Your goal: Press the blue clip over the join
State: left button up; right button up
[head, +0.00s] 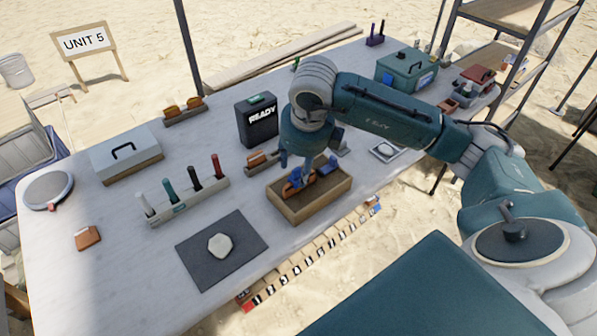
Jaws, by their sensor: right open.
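A wooden tray (318,205) stands near the front edge of the table, with orange sherd pieces (289,190) in it. A small blue piece, which looks like the blue clip (296,177), shows at the sherds under my right gripper. My right gripper (303,172) points down over the tray with its jaws open. The gripper and wrist partly cover the tray's inside, so the join and whether the clip touches it cannot be made out. My left gripper is out of view.
A black READY box (257,122) stands behind the tray. A rack of several coloured tools (187,203) and a dark mat (240,262) with a pale stone (220,245) are to the left. A green case (406,71) stands at the back right.

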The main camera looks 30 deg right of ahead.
jog(key=v, duration=0.7)
jog(key=shift+r, duration=0.35)
jog(key=shift+s, duration=0.15)
